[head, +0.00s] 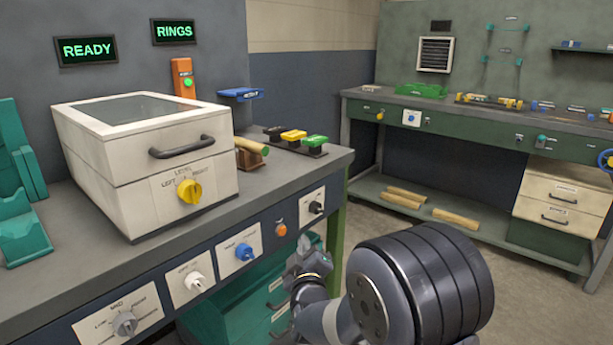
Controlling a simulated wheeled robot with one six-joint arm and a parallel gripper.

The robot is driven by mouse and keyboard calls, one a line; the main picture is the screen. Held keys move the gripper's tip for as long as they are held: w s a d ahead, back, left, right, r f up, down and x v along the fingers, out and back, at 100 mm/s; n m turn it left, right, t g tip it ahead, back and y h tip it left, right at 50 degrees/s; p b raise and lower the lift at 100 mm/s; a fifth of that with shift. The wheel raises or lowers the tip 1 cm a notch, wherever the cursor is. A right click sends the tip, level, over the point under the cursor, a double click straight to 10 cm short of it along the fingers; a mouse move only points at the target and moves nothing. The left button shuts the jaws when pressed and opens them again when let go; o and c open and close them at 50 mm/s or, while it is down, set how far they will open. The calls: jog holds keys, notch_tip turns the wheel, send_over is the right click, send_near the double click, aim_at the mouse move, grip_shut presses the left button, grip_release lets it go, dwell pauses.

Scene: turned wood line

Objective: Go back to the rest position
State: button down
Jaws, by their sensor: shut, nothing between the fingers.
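My gripper (306,262) shows in the lower middle of the head view, in front of the near workbench (321,160) and its right-hand end. Its fingers are small in the picture and look closed together, with nothing between them. It is apart from the bench's front panel and knobs. My dark arm fills the lower right and hides part of the floor. No rest position is marked in view.
A white lidded box (125,150) with a yellow knob (190,191) stands on the near bench. Coloured handles (294,136) sit right of it. Teal drawers (240,303) are below. A far green bench (460,124) stands across open floor (375,228).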

jog(key=shift+s+d+b, duration=0.3)
jog(key=shift+s+d, duration=0.5)
jog(key=shift+d, duration=0.3)
jog(key=shift+s+d+b, duration=0.3)
jog(key=shift+s+d, duration=0.5)
jog(key=shift+d, duration=0.25)
